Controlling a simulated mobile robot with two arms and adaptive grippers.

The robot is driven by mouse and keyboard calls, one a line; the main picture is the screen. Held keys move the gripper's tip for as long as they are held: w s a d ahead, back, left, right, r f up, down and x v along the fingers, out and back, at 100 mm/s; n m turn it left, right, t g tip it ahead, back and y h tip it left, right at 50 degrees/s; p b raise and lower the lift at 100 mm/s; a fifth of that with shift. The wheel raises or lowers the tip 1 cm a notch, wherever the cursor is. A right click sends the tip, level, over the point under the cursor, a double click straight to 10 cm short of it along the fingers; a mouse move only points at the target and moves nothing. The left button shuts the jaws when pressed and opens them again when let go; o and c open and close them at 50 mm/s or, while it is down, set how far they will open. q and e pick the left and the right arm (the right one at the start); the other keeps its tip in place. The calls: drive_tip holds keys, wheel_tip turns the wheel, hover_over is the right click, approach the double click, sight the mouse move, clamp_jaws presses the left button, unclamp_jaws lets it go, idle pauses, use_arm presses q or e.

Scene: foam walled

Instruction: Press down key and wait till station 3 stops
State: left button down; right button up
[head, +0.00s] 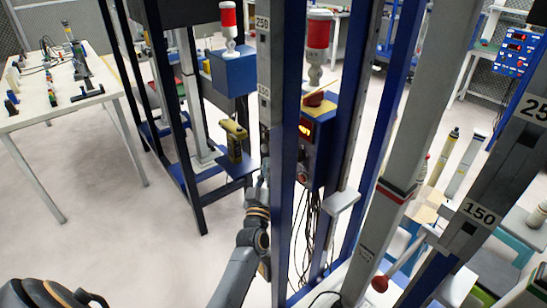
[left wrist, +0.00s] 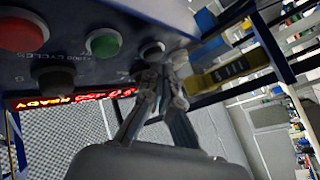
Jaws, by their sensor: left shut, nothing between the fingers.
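A blue control box (head: 318,145) with a red display hangs among the posts in the head view. Its panel fills the upper left of the left wrist view, with a red button (left wrist: 22,34), a green button (left wrist: 103,45), a black knob (left wrist: 55,82) and a dark round key (left wrist: 152,51). The red lit display (left wrist: 75,98) appears to read READY. My left gripper (left wrist: 160,80) is shut and empty, its tips close to the dark key; I cannot tell whether they touch. In the head view the left gripper (head: 263,178) is partly hidden by a blue post. No station number is readable.
Tall blue and grey posts (head: 285,120) crowd around my left arm. A yellow device (head: 235,140) stands on a small blue shelf to its left. Cables hang below the control box. A white table (head: 60,110) stands at the left, with open floor in front.

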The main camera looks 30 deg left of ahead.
use_arm(q)
drive_tip(key=s, duration=0.1)
drive_tip(key=s+a+p, duration=0.1)
drive_tip(key=s, duration=0.2)
drive_tip(key=shift+a+r, duration=0.2)
drive_tip(key=shift+a, duration=0.2)
drive_tip(key=shift+s+a+f, duration=0.1)
drive_tip(key=shift+s, duration=0.05)
idle(0.5)
